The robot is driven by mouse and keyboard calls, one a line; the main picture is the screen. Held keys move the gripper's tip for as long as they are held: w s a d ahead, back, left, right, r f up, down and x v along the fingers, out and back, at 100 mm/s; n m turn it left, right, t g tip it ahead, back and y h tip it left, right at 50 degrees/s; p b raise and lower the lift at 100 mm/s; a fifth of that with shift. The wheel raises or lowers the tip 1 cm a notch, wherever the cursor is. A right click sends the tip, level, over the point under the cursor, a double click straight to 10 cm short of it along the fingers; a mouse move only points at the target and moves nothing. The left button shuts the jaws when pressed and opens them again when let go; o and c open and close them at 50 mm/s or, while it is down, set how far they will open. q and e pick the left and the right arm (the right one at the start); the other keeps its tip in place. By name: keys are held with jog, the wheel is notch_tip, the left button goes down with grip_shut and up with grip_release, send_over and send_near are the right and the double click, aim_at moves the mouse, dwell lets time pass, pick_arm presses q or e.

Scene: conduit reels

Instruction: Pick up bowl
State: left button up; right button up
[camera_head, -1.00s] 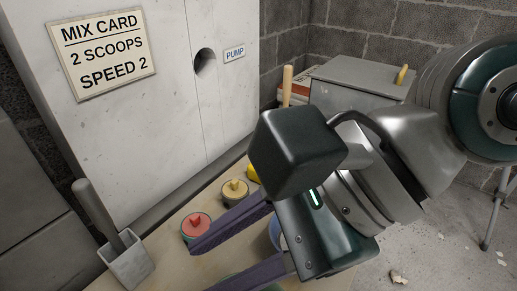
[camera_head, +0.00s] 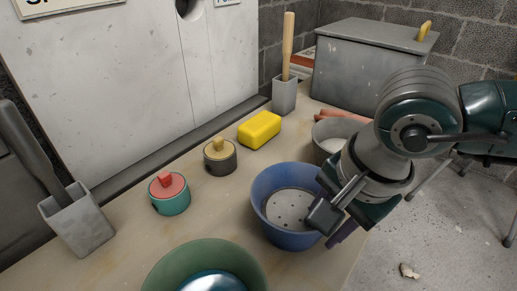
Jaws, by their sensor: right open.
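A blue bowl (camera_head: 268,188) with a pale, dotted disc inside stands on the bench, right of centre. A green bowl (camera_head: 165,262) with a shiny blue-grey inside is cut off by the bottom edge. A grey bowl (camera_head: 325,128) stands behind the blue one, partly hidden by my right arm. My right gripper (camera_head: 340,236) is open at the right side of the blue bowl, its purple fingers pointing down and partly hidden. I cannot tell whether the bowl's rim is between them. My left gripper is not in view.
Grey holders (camera_head: 78,226) and (camera_head: 284,96) hold upright handles. A grey box (camera_head: 362,75) stands at the back.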

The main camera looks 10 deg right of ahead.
jog(key=shift+x, duration=1)
jog(key=shift+c, duration=0.3)
grip_shut()
jog(key=shift+a+r, duration=0.1)
jog(key=shift+r, duration=0.05)
